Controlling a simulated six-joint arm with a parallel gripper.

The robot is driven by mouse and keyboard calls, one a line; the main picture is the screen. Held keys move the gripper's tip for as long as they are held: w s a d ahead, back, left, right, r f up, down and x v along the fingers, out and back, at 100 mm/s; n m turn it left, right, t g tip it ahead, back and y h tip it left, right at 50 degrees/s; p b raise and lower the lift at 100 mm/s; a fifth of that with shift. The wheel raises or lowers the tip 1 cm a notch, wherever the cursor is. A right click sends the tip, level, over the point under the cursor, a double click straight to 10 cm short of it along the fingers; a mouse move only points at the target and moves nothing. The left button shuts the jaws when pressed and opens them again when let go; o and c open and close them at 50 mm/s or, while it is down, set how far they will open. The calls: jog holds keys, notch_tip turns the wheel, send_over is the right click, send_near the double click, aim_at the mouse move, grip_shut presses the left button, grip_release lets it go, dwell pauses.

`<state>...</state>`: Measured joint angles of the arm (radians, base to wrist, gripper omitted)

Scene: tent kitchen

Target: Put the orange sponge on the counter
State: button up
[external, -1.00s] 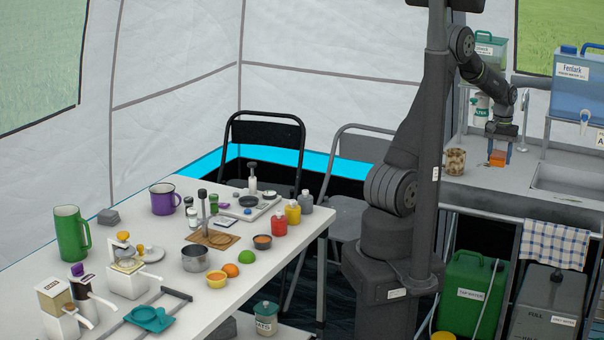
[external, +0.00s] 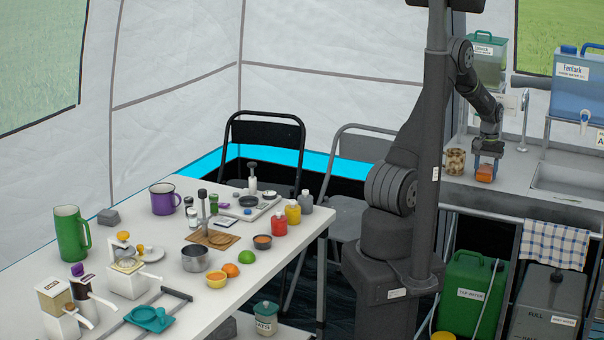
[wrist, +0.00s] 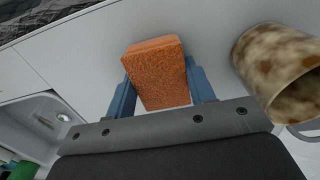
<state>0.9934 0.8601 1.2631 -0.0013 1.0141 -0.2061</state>
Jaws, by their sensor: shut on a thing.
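The orange sponge (wrist: 160,72) is between the two blue fingers of my gripper (wrist: 162,92) in the wrist view, and both fingers press on its sides. In the external view the sponge (external: 485,173) sits under my gripper (external: 487,156) at the front part of the grey counter (external: 512,190), left of the sink. Whether the sponge touches the counter or is a little above it I cannot tell.
A mottled brown cup (external: 455,161) stands just left of my gripper, and it is close on the right in the wrist view (wrist: 279,66). The sink (external: 568,180) lies to the right, with a tap (external: 523,125) behind. A blue water container (external: 577,85) stands above the sink.

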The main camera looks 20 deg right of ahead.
aim_at(481, 169)
jog(key=shift+f, duration=0.1)
jog(key=o, duration=0.9)
jog(key=shift+o, duration=0.2)
notch_tip(481, 169, up, 12)
jog(key=shift+f, duration=4.05)
jog(key=shift+f, duration=0.1)
